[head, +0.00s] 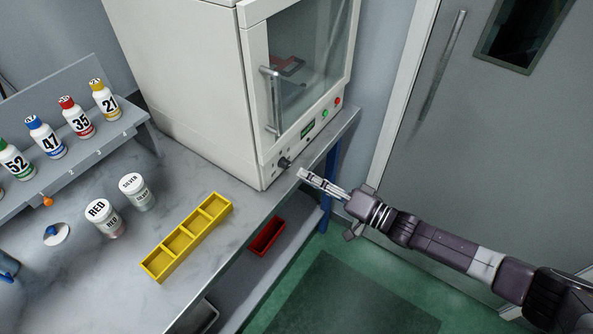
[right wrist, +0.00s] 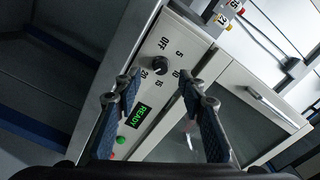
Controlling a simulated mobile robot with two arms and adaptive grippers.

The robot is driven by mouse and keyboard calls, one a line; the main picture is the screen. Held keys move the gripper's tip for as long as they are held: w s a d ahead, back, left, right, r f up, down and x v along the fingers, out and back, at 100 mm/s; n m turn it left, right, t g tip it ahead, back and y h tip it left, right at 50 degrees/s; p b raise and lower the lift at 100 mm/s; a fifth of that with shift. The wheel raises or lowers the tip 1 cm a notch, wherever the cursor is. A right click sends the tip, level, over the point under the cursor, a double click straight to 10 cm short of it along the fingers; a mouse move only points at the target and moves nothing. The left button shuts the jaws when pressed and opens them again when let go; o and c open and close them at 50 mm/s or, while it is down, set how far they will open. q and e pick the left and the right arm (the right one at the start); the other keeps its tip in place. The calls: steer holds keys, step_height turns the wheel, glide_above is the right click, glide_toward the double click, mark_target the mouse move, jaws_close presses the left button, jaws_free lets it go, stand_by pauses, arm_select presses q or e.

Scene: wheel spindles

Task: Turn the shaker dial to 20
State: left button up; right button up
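The shaker is a large white cabinet (head: 190,75) with a glass door. Its dial is a black knob, seen low on the front panel in the head view (head: 284,163) and at upper middle in the right wrist view (right wrist: 160,66). Labels OFF, 5, 10, 15 and 20 ring the dial; I cannot tell which one its pointer faces. A green display (right wrist: 139,116) reads READY. My right gripper (head: 303,174) is just right of the dial in the head view. Its fingers (right wrist: 157,92) are open and empty, pointing toward the panel, apart from the knob. My left gripper is not in view.
A green button (head: 325,113) and a red one (head: 338,101) sit farther along the panel. A yellow tray (head: 187,238), two white jars (head: 104,217) (head: 137,191) and a rack of numbered bottles (head: 105,99) occupy the bench. A grey door (head: 500,130) stands at right.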

steer(key=v, duration=0.6)
steer(key=shift+d, duration=0.15)
steer(key=shift+s, duration=0.15)
steer(key=d+f+t+h, duration=0.1)
steer(key=d+f+h, duration=0.3)
steer(key=f, duration=0.7)
steer(key=d+f+h, duration=0.3)
steer(key=f+h, duration=0.1)
steer(key=f, duration=0.7)
steer(key=s+d+f+n+g+h, duration=0.1)
steer(key=s+d+f+g+h, duration=0.2)
steer(key=s+f, duration=0.55)
steer(key=s+d+f+n+g+h, duration=0.15)
steer(key=s+d+f, duration=0.25)
steer(key=s+f, duration=0.9)
steer(key=s+f+g+h, duration=0.1)
steer(key=s+f+g, duration=0.2)
steer(key=s, duration=0.9)
steer(key=s+f+n+g+h+b, duration=0.1)
steer(key=s+f+g, duration=0.2)
steer(key=s, duration=0.9)
steer(key=shift+a+f, duration=0.3)
steer(key=shift+f, duration=0.2)
